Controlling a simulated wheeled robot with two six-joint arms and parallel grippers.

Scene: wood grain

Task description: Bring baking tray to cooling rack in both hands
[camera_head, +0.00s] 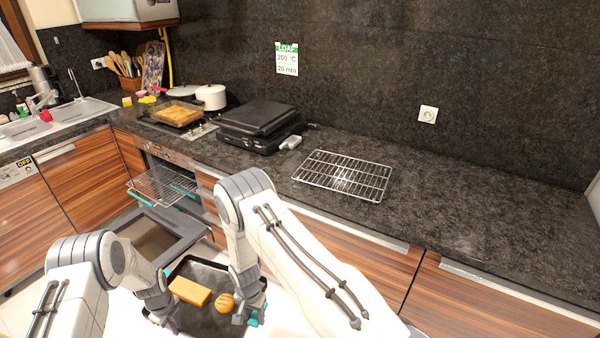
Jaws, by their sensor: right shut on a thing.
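The dark baking tray (203,318) is in front of me, low in the view, away from the counter. A brown loaf (190,291) and a round scored bun (224,303) lie in it. My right gripper (252,308) is shut on the tray's right side. My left gripper (160,308) is at the tray's left side; its fingers are mostly hidden, so I cannot tell whether it grips. The wire cooling rack (343,175) lies flat and empty on the dark counter, up and to the right of the tray.
The oven door (150,240) hangs open, with a wire shelf (163,186) pulled out. A black contact grill (258,122) stands left of the cooling rack. A dish of food (178,114) and white pots (211,96) are on the hob. The counter (480,205) right of the rack is clear.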

